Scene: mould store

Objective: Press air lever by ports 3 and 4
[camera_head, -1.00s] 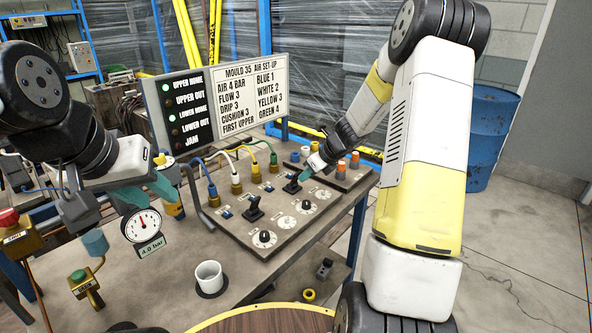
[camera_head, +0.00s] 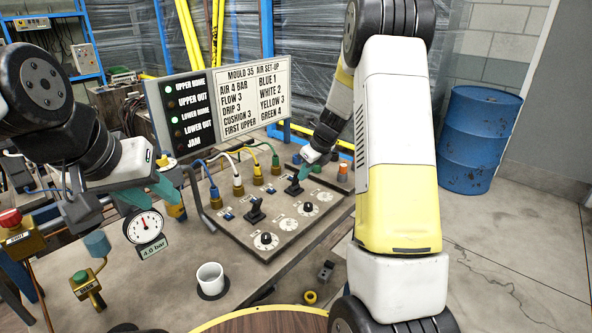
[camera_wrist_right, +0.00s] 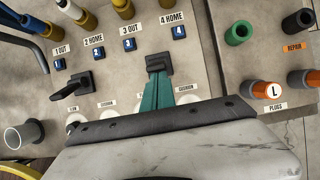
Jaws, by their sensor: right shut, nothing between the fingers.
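The black air lever by ports 3 and 4 (camera_head: 294,187) stands on the grey port panel (camera_head: 229,231). In the right wrist view this lever (camera_wrist_right: 156,64) is below the labels 3 OUT and 4 HOME. My right gripper (camera_head: 303,174) is shut and empty, its teal fingertips (camera_wrist_right: 157,80) at the lever, seemingly touching it; the fingers hide part of it. A second black lever (camera_head: 255,211) stands by ports 1 and 2 and appears tilted in the wrist view (camera_wrist_right: 75,86). My left gripper (camera_head: 150,193) is beside the pressure gauge (camera_head: 144,226); its opening is unclear.
Coloured hoses and brass plugs line the panel's back edge. Round dials (camera_head: 266,240) lie in front of the levers. The set-up sign (camera_head: 251,98) stands behind, with UPPER HOME and LOWER HOME lit green. A white cup (camera_head: 210,278) stands at the front.

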